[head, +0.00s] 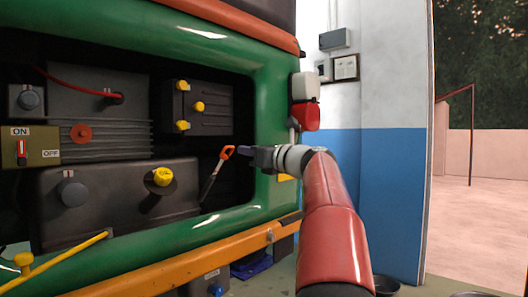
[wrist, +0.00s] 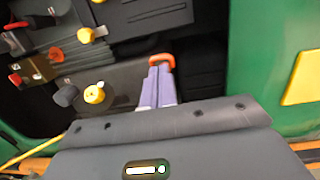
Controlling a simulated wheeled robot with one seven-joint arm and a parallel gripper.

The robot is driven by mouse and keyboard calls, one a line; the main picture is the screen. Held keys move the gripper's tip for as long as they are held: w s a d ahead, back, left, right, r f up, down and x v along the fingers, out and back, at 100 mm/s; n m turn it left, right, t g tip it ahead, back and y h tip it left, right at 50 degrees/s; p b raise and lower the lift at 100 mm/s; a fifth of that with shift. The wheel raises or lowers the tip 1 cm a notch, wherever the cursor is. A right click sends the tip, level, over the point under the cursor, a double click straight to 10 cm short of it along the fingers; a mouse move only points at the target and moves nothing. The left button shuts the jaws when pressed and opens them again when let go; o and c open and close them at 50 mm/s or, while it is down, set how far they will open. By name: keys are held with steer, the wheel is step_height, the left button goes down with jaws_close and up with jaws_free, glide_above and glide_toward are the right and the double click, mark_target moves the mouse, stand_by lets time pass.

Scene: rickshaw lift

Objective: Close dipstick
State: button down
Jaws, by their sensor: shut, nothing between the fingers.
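In the wrist view the orange handle (wrist: 161,60) shows right at the tips of my purple-grey fingers (wrist: 157,72). I cannot tell whether they touch it. The lower shaft is hidden in the wrist view by my gripper.
The green frame (head: 263,125) edges the bay near my gripper. Inside are a yellow cap (head: 162,176), a black box with yellow knobs (head: 205,108), an ON/OFF switch (head: 22,147) and a red cable (head: 65,80). An orange rail (head: 185,265) runs below. Open floor lies at far right.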

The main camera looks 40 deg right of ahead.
mark_target(231, 148)
steer(key=shift+w+a+r, duration=0.1)
steer(key=shift+w, duration=0.75)
steer(key=shift+w+a+r, duration=0.1)
steer(key=shift+w, duration=0.7)
steer(key=w+f+b, duration=0.1)
steer(key=w+f, duration=0.4)
steer(key=f, duration=0.1)
steer(key=shift+w+a+f, duration=0.25)
steer(key=shift+f, duration=0.2)
